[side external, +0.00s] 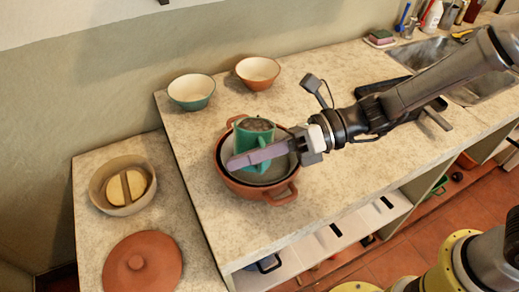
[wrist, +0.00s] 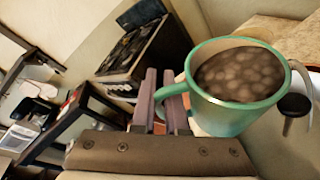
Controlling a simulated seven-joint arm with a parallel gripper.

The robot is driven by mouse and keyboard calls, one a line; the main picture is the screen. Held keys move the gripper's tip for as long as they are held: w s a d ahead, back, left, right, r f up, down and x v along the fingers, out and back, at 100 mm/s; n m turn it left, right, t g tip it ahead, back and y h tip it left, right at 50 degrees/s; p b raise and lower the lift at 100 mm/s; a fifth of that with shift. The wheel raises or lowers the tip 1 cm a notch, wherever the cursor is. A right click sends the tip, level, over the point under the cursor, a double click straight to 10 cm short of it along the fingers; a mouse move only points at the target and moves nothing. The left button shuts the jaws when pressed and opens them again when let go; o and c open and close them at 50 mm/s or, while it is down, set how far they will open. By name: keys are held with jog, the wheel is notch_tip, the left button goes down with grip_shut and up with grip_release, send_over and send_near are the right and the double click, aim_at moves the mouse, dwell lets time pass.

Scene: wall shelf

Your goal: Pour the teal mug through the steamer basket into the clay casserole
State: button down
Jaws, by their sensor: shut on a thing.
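The teal mug (side external: 244,139) is held above the clay casserole (side external: 240,187) in the side view. It also shows in the wrist view (wrist: 225,118), full of brown, lumpy contents, with its opening visible. My gripper (side external: 245,159) is shut on the mug; in the wrist view its mauve fingers (wrist: 162,98) meet at the mug's handle side. A pale grey, dark-rimmed round vessel, apparently the steamer basket (side external: 231,148), sits inside the casserole's opening. The mug and fingers hide much of it, and I cannot see whether anything lies in it.
A green bowl (side external: 191,101) and an orange-brown bowl (side external: 258,82) stand behind the casserole. The counter right of the casserole is mostly clear below my arm.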

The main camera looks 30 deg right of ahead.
aim_at(249, 134)
jog(key=shift+w+d+r+m+y, duration=0.15)
jog(key=shift+m+y, duration=0.15)
jog(key=shift+m, duration=0.2)
dwell(0.4)
jog(key=shift+w+d+r+m+y, duration=0.25)
jog(key=shift+r+m+y, duration=0.3)
jog(key=shift+r, duration=0.2)
jog(key=shift+w+d+r+m+y, duration=0.1)
jog(key=shift+w+r+m+y, duration=0.15)
jog(key=shift+r+m+y, duration=0.35)
dwell(2.1)
jog(key=shift+w+d+r+m+y+p, duration=0.1)
jog(key=shift+w+d+m+y+p, duration=0.25)
jog(key=shift+m+p, duration=0.35)
dwell(1.5)
jog(key=shift+w+d+r+m+y+p, duration=0.25)
jog(key=shift+r+m+y+p, duration=0.1)
jog(key=shift+m, duration=0.15)
jog(key=shift+w+d+r+m+y+p, duration=0.1)
jog(key=shift+w+r+m+y+p, duration=0.15)
jog(key=shift+m, duration=0.2)
dwell(0.5)
